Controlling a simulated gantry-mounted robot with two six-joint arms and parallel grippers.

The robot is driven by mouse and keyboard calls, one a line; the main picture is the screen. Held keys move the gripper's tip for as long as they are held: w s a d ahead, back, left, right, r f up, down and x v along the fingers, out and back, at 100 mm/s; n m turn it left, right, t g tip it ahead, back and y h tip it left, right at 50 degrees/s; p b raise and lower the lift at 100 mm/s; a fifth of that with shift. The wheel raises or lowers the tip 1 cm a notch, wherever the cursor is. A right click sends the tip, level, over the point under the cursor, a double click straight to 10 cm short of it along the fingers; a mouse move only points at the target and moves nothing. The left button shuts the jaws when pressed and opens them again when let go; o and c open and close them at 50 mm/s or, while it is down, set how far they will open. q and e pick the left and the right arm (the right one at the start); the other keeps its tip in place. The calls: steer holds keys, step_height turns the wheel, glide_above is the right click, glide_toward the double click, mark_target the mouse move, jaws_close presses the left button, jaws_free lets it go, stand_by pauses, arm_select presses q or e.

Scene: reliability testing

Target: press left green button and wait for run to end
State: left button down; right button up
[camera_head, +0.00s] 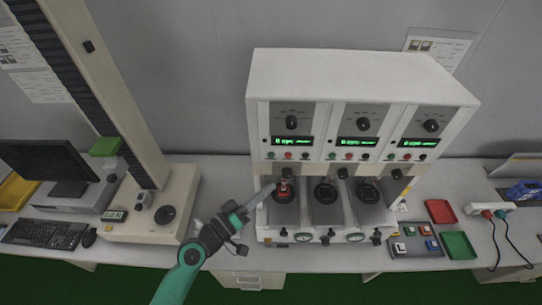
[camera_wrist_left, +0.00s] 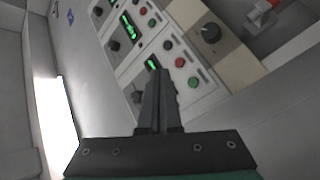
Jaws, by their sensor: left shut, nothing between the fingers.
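A white test machine (camera_head: 360,75) has three stations, each with a dial, a lit green display and a row of small buttons. My right gripper is out of view.
A red object (camera_head: 284,190) sits in the left station; the other two look empty. A column stand (camera_head: 150,205) and a monitor (camera_head: 45,160) are on the left.

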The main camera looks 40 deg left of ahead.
mark_target(271, 155)
arm_select(q)
steer(key=w+a+b, duration=0.2)
steer(key=w+a, duration=0.3)
steer(key=w, duration=0.1)
steer(key=shift+a+b, duration=0.4)
stand_by(1.8)
steer(key=shift+w+a+b, duration=0.3)
steer(key=shift+b, duration=0.05)
